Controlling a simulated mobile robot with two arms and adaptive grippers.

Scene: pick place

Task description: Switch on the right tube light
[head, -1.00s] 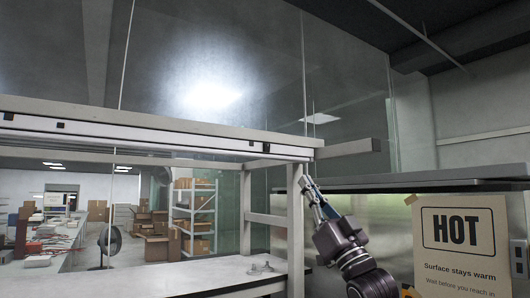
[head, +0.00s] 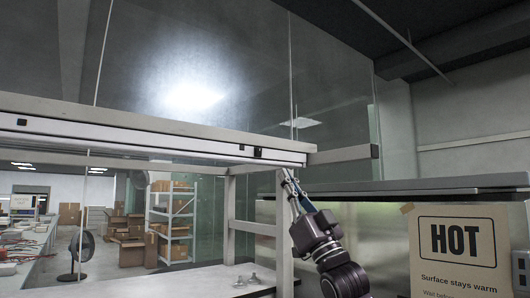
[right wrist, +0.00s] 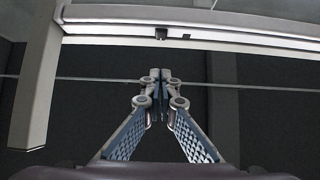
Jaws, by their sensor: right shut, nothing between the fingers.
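The tube light (head: 200,143) is a long pale bar under the front beam of the overhead frame, and it shows no clear glow. Near its right end are a small dark block (head: 242,147) and a larger dark piece (head: 257,153). In the right wrist view, the bar (right wrist: 240,42) crosses the top with a small dark switch-like piece (right wrist: 161,34) on it. My right gripper (head: 287,173) is shut and empty, just below the bar's right end and apart from it. Its closed fingertips (right wrist: 160,77) point up toward the bar. My left gripper is out of view.
A frame post (head: 284,235) stands right beside my right gripper. A workbench (head: 190,280) lies below. A metal hood (head: 430,187) and a HOT sign (head: 458,240) are at the right. A glass panel (head: 330,90) rises behind the beam. A fan (head: 82,248) stands at the left.

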